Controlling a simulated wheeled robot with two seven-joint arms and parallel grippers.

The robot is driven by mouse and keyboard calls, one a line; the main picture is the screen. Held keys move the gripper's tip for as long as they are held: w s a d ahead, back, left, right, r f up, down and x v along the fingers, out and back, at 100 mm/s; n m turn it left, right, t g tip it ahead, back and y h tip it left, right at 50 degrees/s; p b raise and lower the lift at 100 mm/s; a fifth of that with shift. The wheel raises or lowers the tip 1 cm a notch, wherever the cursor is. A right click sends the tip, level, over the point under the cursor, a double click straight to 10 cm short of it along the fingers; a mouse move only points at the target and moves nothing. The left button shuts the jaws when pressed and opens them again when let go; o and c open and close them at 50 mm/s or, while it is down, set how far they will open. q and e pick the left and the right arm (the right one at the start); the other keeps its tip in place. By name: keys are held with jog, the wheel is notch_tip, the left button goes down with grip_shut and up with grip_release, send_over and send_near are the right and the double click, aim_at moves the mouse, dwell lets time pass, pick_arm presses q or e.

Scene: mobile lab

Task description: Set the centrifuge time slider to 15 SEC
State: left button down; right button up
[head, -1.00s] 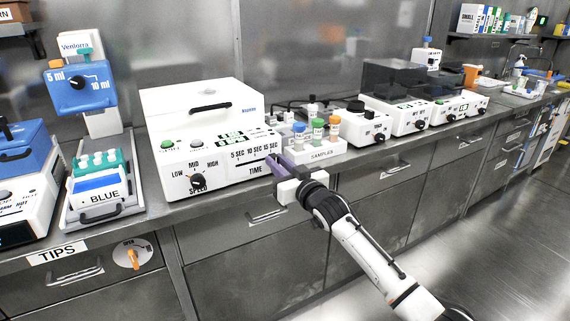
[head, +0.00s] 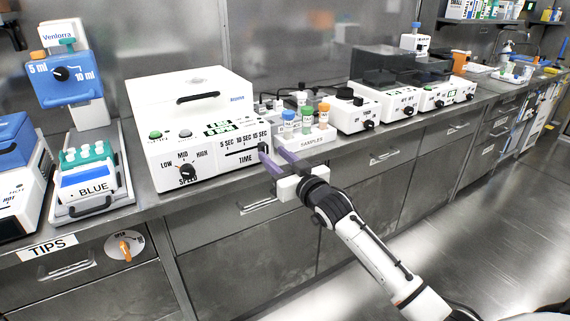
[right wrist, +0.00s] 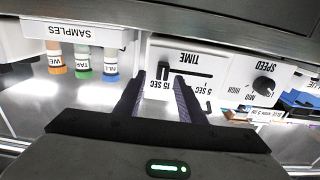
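The white centrifuge (head: 185,135) stands on the bench with its lid down. Its TIME slider slot (head: 240,152) runs under the 5, 10 and 15 SEC labels. The dark slider knob (head: 262,148) is at the slot's right end, by the 15 SEC label. In the upside-down right wrist view the knob (right wrist: 164,71) is at the slot's left end. My right gripper (head: 272,153) is open, with its fingers pointing at the panel around that end. In the right wrist view the gripper (right wrist: 160,79) has the knob in line between its fingertips; contact is unclear. My left gripper is out of view.
A SAMPLES rack (head: 306,140) with capped vials stands just right of the right gripper. The SPEED knob (head: 187,171) is on the panel's left. A BLUE tip rack (head: 85,190) stands farther left. Several devices line the bench at right; the floor in front is free.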

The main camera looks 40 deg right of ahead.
jog(key=s, duration=0.6)
jog(key=shift+s+a, duration=0.2)
jog(key=shift+s, duration=0.05)
